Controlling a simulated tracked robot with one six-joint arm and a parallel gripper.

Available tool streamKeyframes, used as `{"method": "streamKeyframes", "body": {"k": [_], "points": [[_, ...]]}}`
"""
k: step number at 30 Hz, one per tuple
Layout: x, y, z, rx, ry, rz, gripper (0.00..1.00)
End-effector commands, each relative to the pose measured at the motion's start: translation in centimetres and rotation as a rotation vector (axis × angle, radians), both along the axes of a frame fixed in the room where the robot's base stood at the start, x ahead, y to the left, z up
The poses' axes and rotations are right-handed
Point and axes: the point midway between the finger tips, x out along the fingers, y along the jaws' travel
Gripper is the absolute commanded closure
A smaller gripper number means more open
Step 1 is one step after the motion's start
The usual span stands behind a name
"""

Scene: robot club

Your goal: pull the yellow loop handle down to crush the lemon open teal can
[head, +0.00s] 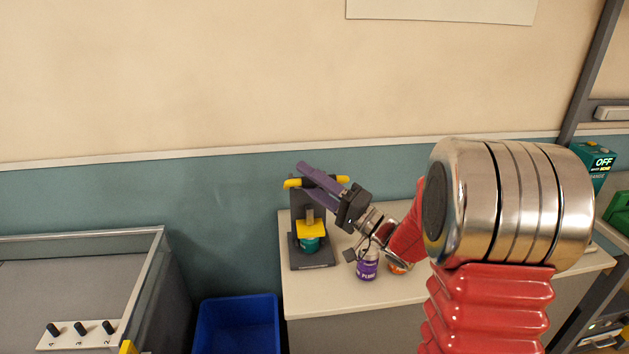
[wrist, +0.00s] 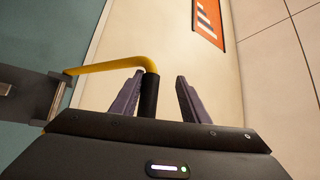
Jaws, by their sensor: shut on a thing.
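The can crusher (head: 312,259) stands on the pale table, a dark upright frame with a yellow pressing block (head: 311,229). The teal can (head: 309,244) sits upright under the block, its top hidden. The yellow loop handle (head: 292,183) is at the top of the crusher, partly covered by my purple fingers. In the wrist view, the yellow handle (wrist: 105,66) bends into a black grip (wrist: 149,96) between my fingers. My gripper (head: 304,177) is shut on the handle; its fingers also show in the wrist view (wrist: 158,84).
A purple can (head: 367,269) stands on the table (head: 330,300) below my wrist, with an orange can (head: 397,268) partly hidden beside my arm. A blue bin (head: 238,326) is left of the table. A grey-topped bench (head: 70,280) is at far left.

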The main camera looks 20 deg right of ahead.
Motion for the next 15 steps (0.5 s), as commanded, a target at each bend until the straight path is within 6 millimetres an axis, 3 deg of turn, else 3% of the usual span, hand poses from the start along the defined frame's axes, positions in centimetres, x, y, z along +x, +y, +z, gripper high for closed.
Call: {"method": "streamKeyframes", "body": {"k": [3, 15], "points": [[0.23, 0.17, 0.07, 0.002, -0.004, 0.007, 0.62], [0.44, 0.0, -0.31, 0.004, 0.004, 0.002, 0.61]]}}
